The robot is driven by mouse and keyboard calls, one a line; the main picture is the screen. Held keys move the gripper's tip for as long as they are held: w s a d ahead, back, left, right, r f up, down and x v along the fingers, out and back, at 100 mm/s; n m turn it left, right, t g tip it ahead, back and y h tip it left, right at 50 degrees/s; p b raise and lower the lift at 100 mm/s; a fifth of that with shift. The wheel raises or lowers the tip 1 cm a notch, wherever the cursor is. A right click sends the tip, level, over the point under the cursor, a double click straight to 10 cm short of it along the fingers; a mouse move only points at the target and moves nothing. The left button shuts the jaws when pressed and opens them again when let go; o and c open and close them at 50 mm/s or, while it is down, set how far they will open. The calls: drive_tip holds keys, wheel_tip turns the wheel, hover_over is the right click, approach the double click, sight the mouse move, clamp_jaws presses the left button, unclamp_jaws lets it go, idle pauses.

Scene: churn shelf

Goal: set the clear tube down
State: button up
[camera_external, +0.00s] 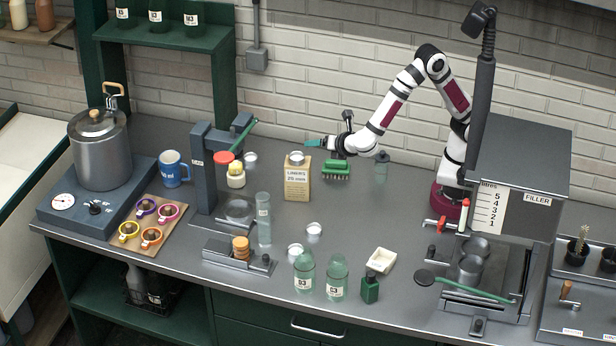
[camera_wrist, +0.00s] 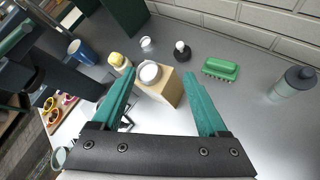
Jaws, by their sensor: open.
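The clear tube (camera_external: 263,222) stands upright on the counter in the outside view, beside the grey press and just behind its front plate. My gripper (camera_external: 313,142) is up and behind it, over the back of the counter, well apart from the tube. In the wrist view my gripper (camera_wrist: 159,74) has its two teal fingers spread wide with nothing held between them. I cannot make out the tube for sure in the wrist view.
The liners box (camera_external: 297,185) stands below my gripper with a white round piece on top. The green brush (camera_external: 337,170) lies to its right. The grey press (camera_external: 203,170) rises left of the tube. Green jars (camera_external: 304,274) stand at the front.

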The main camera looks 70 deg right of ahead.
drive_tip(key=s+d+r+m+g+y, duration=0.1)
drive_tip(key=s+d+r+m+g, duration=0.2)
drive_tip(key=s+d+m+g, duration=1)
drive_tip(key=s+a+m+t+y, duration=0.2)
drive_tip(key=s+m+y, duration=0.5)
drive_tip(key=s+m, duration=0.6)
drive_tip(key=m+t, duration=0.1)
drive_tip(key=m, duration=0.1)
drive_tip(key=shift+s+a+m+t+y, duration=0.15)
drive_tip(key=shift+s+m+t+y, duration=0.15)
